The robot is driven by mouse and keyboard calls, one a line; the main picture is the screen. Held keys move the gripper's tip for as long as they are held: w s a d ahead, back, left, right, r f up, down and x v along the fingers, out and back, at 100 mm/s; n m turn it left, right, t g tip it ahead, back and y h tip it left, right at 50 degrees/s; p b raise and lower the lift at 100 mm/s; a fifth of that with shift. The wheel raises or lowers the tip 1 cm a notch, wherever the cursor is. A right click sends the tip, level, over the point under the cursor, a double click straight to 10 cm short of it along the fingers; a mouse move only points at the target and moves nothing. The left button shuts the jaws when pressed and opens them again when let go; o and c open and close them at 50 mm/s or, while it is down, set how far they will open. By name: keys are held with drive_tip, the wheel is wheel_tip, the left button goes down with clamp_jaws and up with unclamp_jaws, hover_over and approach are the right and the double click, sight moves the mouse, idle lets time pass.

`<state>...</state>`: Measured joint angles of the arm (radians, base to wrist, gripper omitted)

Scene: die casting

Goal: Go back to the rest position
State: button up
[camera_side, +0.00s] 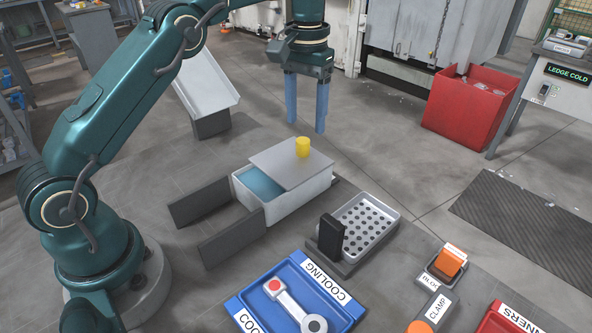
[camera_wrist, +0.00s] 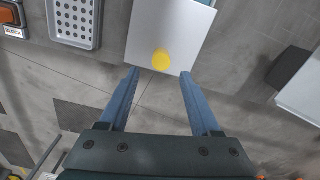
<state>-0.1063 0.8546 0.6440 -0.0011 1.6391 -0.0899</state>
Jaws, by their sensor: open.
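My gripper (camera_side: 307,105) hangs with its two blue fingers pointing down, above and behind the white box. The fingers are apart with nothing between them. In the wrist view my gripper (camera_wrist: 158,72) is also open and empty. A white box (camera_side: 290,206) with blue liquid inside stands on the floor. Its grey lid (camera_side: 280,168) covers part of the opening and leaves the left part uncovered. A yellow knob (camera_side: 302,147) stands on the lid. In the wrist view the knob (camera_wrist: 161,60) lies beyond the fingertips.
A perforated tray (camera_side: 372,223) is right of the box. A blue tray (camera_side: 249,308) holding a metal part (camera_side: 294,306) lies in front. Dark rails (camera_side: 233,237) extend left of the box. A red bin (camera_side: 468,105) and a ledge (camera_side: 570,52) stand at right. A sloped chute (camera_side: 205,84) is behind.

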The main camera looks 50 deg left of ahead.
drive_tip(key=s+d+r+t, duration=0.3)
drive_tip(key=s+r+t, duration=0.1)
drive_tip(key=s+r, duration=0.75)
drive_tip(key=s+d+f+m+t, duration=0.1)
drive_tip(key=s+f+m, duration=0.1)
drive_tip(key=s+f, duration=0.6)
drive_tip(key=s, duration=0.2)
drive_tip(key=shift+s+f+t, duration=0.3)
drive_tip(key=shift+s+f, duration=0.1)
idle(0.4)
